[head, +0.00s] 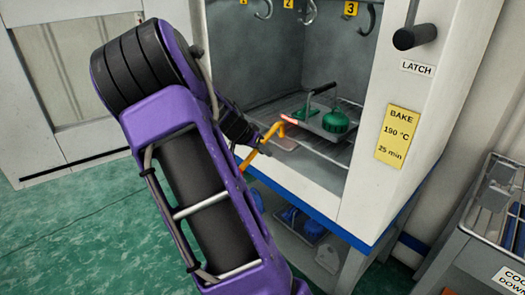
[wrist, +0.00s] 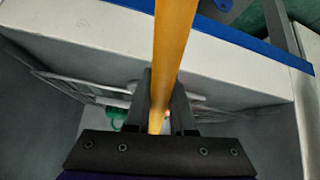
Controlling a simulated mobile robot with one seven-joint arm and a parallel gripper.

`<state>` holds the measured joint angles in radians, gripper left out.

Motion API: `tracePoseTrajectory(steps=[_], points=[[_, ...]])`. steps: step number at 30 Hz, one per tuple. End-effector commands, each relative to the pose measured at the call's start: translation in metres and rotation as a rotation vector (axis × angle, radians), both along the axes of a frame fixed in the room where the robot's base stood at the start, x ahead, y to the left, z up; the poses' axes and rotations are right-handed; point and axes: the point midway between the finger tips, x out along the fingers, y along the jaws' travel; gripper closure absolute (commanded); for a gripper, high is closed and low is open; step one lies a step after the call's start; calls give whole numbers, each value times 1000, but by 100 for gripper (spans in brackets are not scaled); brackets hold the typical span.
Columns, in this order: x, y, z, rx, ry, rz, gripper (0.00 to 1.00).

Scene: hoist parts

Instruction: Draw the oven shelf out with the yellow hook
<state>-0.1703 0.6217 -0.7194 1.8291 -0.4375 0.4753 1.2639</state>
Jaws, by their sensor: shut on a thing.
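The yellow hook (head: 275,131) is in my gripper (head: 259,147), at the front of the oven opening. In the wrist view the hook's yellow shaft (wrist: 173,40) runs between the two dark fingers of my gripper (wrist: 164,88). The hook's tip looks reddish and lies close to the front of the wire oven shelf (head: 335,148). I cannot tell whether it touches the shelf. Shelf wires (wrist: 95,90) also show in the wrist view.
Numbered hooks (head: 308,12) hang at the top of the oven. Blue items (head: 305,224) lie below it. A grey rack (head: 490,215) stands at the right. Green floor (head: 70,235) is open at the left.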

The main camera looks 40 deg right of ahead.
Motion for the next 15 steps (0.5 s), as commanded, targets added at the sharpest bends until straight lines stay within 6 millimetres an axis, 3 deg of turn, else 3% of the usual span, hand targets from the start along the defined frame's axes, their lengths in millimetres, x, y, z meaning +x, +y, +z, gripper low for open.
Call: tracePoseTrajectory(steps=[3, 15], points=[[0, 0, -13, -1, -1, 1, 100], [0, 0, -33, -1, -1, -1, 100]])
